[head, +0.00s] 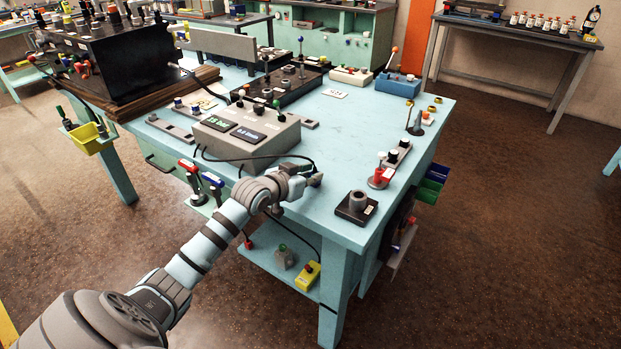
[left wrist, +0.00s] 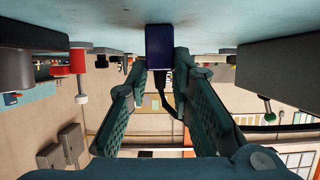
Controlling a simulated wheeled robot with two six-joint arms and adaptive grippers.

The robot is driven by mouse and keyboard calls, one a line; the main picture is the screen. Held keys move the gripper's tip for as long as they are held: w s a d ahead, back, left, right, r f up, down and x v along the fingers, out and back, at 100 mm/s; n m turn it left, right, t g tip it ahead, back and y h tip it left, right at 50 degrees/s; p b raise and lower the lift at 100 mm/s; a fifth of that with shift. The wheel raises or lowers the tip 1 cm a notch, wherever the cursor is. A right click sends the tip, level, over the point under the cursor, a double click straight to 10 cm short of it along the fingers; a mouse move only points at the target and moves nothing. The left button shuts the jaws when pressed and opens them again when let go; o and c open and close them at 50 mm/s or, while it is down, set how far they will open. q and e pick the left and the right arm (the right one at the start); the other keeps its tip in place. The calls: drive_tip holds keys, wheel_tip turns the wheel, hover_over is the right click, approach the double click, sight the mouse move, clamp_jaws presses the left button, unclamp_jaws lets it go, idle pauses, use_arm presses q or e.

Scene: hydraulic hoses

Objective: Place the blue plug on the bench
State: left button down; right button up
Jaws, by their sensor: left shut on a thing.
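The blue plug (left wrist: 159,46) is a dark blue block between my left fingertips (left wrist: 160,70) in the left wrist view, with a dark cable trailing from it. My left gripper (head: 303,180) is shut on it, low over the front edge of the light blue bench (head: 330,135) in the head view. There the plug is small and mostly covered by the fingers. I cannot tell whether it touches the bench top. My right gripper is not in view.
A grey box with two displays (head: 247,137) stands left of the gripper. A black square block with a grey socket (head: 356,206) and a red-based fitting (head: 381,177) stand to the right. The bench top between the box and these is mostly clear. A dark cable runs along the front edge.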

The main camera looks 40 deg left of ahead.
use_arm(q)
drive_tip(key=c, duration=1.4)
unclamp_jaws()
